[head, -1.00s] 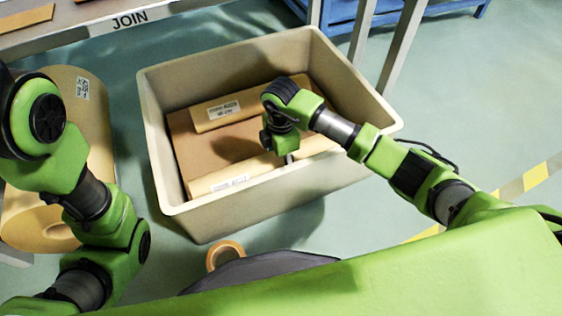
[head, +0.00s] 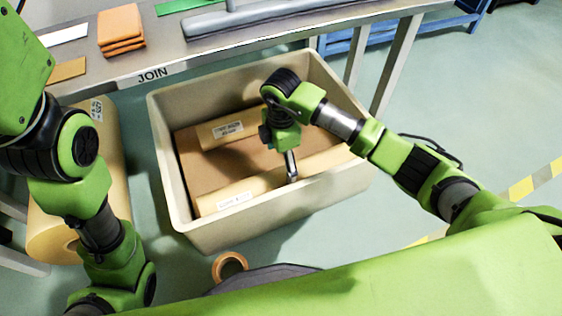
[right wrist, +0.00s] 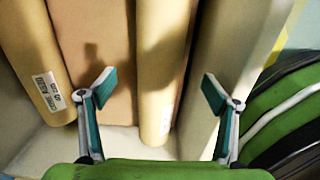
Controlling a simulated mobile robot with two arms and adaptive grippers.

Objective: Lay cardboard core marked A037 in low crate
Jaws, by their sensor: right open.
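The low crate (head: 262,220) stands on the floor with a brown bottom. Two tan cardboard cores lie in it: a far core (head: 218,133) and a near core (head: 245,187), each with a white label too small to read surely. My right gripper (head: 291,178) is over the near core, its fingers pointing down. In the right wrist view my right gripper (right wrist: 158,88) is open, its fingers on either side of the near core (right wrist: 163,60) with gaps. The far core (right wrist: 38,65) lies left of both fingers. My left arm shows, but its gripper is outside the view.
A grey table (head: 205,57) marked JOIN stands behind the crate, holding folded orange cloths (head: 121,27) and a grey bar. A large kraft roll (head: 113,160) stands left of the crate. A small tan ring (head: 229,266) lies in front. Floor to the right is clear.

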